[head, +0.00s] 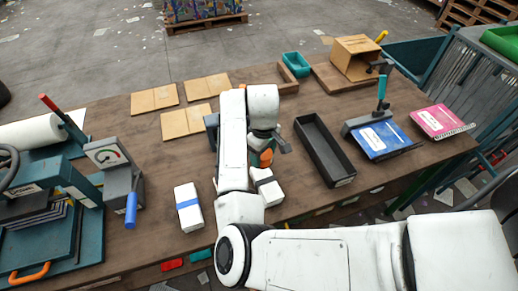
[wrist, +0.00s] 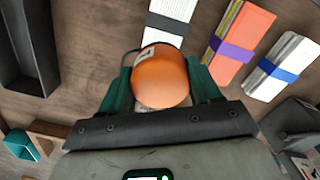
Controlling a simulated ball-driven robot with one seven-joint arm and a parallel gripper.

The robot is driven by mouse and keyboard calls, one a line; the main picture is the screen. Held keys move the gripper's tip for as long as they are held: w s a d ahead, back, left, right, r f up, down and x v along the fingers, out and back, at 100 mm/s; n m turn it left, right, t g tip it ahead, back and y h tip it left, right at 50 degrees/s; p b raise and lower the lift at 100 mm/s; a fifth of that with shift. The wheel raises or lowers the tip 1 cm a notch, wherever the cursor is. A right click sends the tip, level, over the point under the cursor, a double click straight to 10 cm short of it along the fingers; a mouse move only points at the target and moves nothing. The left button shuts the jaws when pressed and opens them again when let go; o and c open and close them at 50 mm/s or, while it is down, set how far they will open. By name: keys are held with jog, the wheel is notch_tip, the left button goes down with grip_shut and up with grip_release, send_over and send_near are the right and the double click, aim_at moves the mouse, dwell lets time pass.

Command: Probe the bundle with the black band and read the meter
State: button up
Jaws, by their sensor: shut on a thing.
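My gripper (wrist: 160,88) has dark green fingers and is shut on a rounded orange object (wrist: 161,76) with a small pale label. This orange object also shows below my wrist in the head view (head: 265,157). Its lower end is hidden, and no meter reading on it can be seen. The white bundle with the black band (head: 269,190) lies on the table just in front of it. In the wrist view this bundle (wrist: 173,8) is just beyond the orange object and partly covered by it. I cannot tell whether they touch.
A white bundle with a blue band (head: 188,207) and an orange bundle with a purple band (wrist: 236,42) lie nearby. A black tray (head: 325,148) is to the right. A dial gauge device (head: 107,156) stands at the left. Cardboard sheets (head: 155,98) lie behind.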

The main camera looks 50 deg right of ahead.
notch_tip(320, 180, down, 5)
jog(key=shift+w+r+b, duration=0.1)
jog(key=shift+r+b, duration=0.1)
jog(key=shift+b, duration=0.7)
jog(key=shift+f+b, duration=0.4)
jog(key=shift+b, duration=0.05)
jog(key=shift+f, duration=0.45)
dwell(0.9)
notch_tip(320, 180, up, 3)
jog(key=shift+f+p, duration=0.1)
jog(key=shift+p, duration=1.15)
jog(key=shift+r, duration=2.65)
